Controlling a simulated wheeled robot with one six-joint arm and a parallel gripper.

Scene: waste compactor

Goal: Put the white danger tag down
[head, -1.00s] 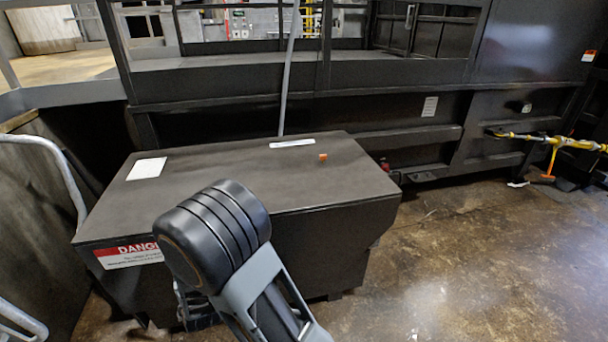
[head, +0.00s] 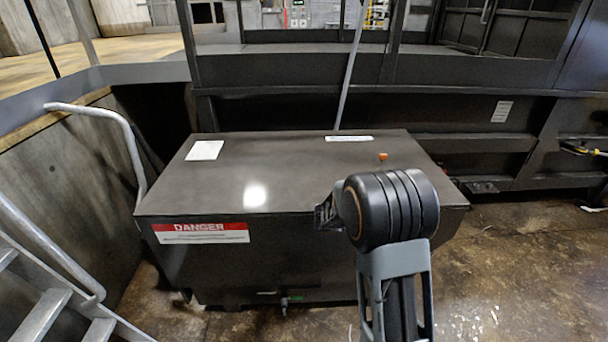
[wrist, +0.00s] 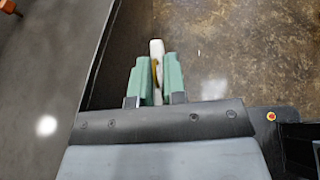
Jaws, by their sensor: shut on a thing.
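My gripper (wrist: 155,76) shows in the wrist view with its two green fingers shut on a narrow white thing, seen edge-on, which I take to be the white danger tag (wrist: 156,48). A yellowish-brown part of it shows between the fingers. In the wrist view the held tag is beside the dark bin's edge, with brown floor behind it. In the head view my arm stands in front of the bin's right part; the fingers and the tag cannot be made out there.
The dark bin (head: 290,180) has a flat lid with a white sheet (head: 205,150), a white strip (head: 349,138) and a small orange object (head: 384,156). A red and white DANGER label (head: 201,232) is on its front. Metal stairs (head: 45,315) stand at left. Most of the lid is clear.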

